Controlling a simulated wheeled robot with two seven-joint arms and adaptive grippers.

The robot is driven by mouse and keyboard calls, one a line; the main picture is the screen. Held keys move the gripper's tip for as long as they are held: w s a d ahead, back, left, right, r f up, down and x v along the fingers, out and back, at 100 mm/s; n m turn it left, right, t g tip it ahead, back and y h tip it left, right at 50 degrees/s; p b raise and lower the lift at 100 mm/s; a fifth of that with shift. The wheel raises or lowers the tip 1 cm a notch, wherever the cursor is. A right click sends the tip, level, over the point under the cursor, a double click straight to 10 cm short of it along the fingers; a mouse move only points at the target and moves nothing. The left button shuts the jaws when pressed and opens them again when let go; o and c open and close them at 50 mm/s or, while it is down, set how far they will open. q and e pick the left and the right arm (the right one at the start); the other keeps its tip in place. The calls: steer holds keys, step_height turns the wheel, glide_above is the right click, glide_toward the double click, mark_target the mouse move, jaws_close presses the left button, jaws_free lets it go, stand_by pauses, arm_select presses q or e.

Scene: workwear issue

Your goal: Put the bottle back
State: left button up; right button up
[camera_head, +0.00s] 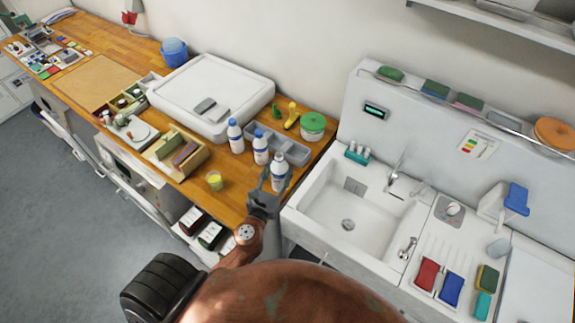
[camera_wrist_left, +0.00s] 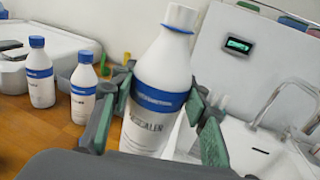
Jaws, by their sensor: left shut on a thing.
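A white bottle with a blue label band (camera_head: 280,172) is between the fingers of my left gripper (camera_head: 269,183), near the right end of the wooden counter. In the left wrist view the bottle (camera_wrist_left: 160,85) is upright, and the gripper (camera_wrist_left: 155,120) is shut on it, with green finger pads at its sides. Two similar bottles with blue caps stand on the counter, one (camera_head: 236,138) beside the white lidded box and one (camera_head: 261,148) closer to my gripper. The held bottle's base is hidden by the gripper. My right gripper is not in view.
A grey divided tray (camera_head: 290,148) lies behind the bottles. A green-lidded tub (camera_head: 313,125) is at the back. The white sink (camera_head: 325,213) adjoins on the right.

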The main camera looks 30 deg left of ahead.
arm_select(q)
steer(key=w+a+f+b, duration=0.5)
steer(key=w+f+b, duration=0.2)
steer(key=w+f, duration=0.5)
steer(key=shift+w+a+f+b, duration=0.2)
steer(key=shift+w+f+b, duration=0.1)
steer(key=shift+f+b, duration=0.1)
steer(key=shift+f, duration=0.2)
steer(key=o, duration=1.4)
steer(key=shift+r, duration=0.15)
steer(key=s, duration=0.4)
steer(key=s+d+b, duration=0.1)
steer(key=s, duration=0.3)
steer(key=s+d, duration=0.1)
steer(key=s, duration=0.3)
steer(key=shift+d, duration=0.15)
